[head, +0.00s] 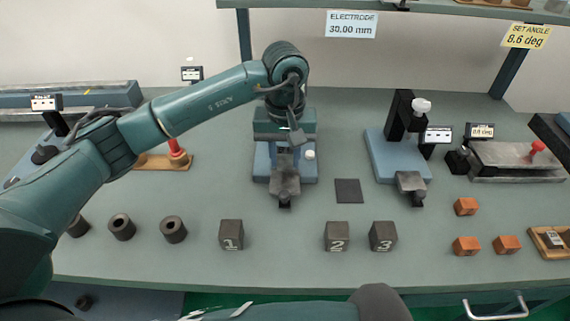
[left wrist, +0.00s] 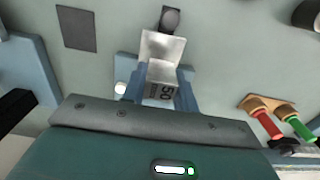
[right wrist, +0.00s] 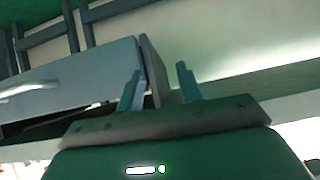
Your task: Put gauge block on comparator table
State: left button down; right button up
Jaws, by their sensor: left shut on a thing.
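My left gripper (head: 285,150) is over the blue stand (head: 262,168) in the middle of the bench. In the left wrist view its fingers (left wrist: 160,92) are shut on the sides of a grey gauge block (left wrist: 163,91) marked 50. The block is at the inner end of a small grey metal table (left wrist: 162,47) with a dark round knob. This table also shows in the head view (head: 285,187). I cannot tell whether the block touches it. My right gripper (right wrist: 158,85) is open and empty in the right wrist view, beside a grey drawer.
A second blue stand (head: 392,160) with a black post stands to the right. A dark flat pad (head: 348,191) lies between the stands. Numbered dark blocks (head: 231,234), dark rings (head: 122,227) and orange blocks (head: 466,206) sit along the front. A wooden rack (head: 160,161) stands left of the gripper.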

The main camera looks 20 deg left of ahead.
aim_at(285, 169)
pick_arm(q)
notch_tip(285, 169, down, 3)
jog(key=shift+f+p, duration=0.15)
jog(key=shift+p, duration=0.2)
jog(key=shift+f+b, duration=0.4)
jog(key=shift+f, duration=0.1)
jog(key=c, duration=1.1)
grip_release()
jog(key=shift+r, duration=0.1)
notch_tip(285, 169, up, 12)
jog(key=shift+r+b, duration=0.2)
jog(key=shift+b, duration=0.6)
